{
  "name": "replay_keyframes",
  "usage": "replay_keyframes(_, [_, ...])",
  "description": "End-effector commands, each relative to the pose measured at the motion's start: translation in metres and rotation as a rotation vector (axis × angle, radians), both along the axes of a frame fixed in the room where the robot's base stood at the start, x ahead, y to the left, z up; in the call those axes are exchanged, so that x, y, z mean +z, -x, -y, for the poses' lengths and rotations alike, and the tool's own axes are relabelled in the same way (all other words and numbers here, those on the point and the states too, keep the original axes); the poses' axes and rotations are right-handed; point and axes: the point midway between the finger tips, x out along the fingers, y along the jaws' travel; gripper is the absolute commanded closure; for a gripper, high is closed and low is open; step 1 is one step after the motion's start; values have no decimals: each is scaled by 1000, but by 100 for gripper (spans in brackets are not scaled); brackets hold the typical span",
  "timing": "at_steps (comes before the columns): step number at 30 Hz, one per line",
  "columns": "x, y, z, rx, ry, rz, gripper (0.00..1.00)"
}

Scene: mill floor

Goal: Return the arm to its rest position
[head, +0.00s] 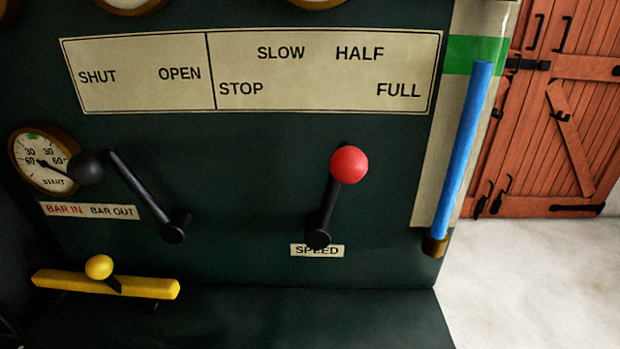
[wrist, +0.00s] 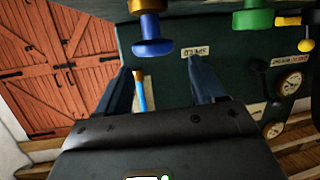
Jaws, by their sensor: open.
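My gripper (wrist: 162,76) shows only in the wrist view. Its two dark fingers are apart, and I see nothing held between them. The blue tube (wrist: 140,92) shows in the gap, behind the fingers and not touching them as far as I can tell. The arm and gripper do not show in the head view, so their full pose is hidden. In the head view, the speed lever with a red knob (head: 349,165) stands nearly upright, leaning slightly right. The black-knobbed lever (head: 140,189) leans up to the left.
A yellow bar with a round knob (head: 99,267) sits low left, below a dial (head: 42,160). The blue tube (head: 463,150) runs along the panel's right edge. Blue (wrist: 152,46) and green (wrist: 252,20) fittings are at the wrist view's top. Floor (head: 540,275) at right is clear.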

Motion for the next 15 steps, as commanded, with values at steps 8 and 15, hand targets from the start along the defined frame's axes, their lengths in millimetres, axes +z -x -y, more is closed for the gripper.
replay_keyframes(8, [-8, 89, 36, -41, -38, -31, 31])
replay_keyframes(15, [6, 149, 59, -120, -66, -24, 31])
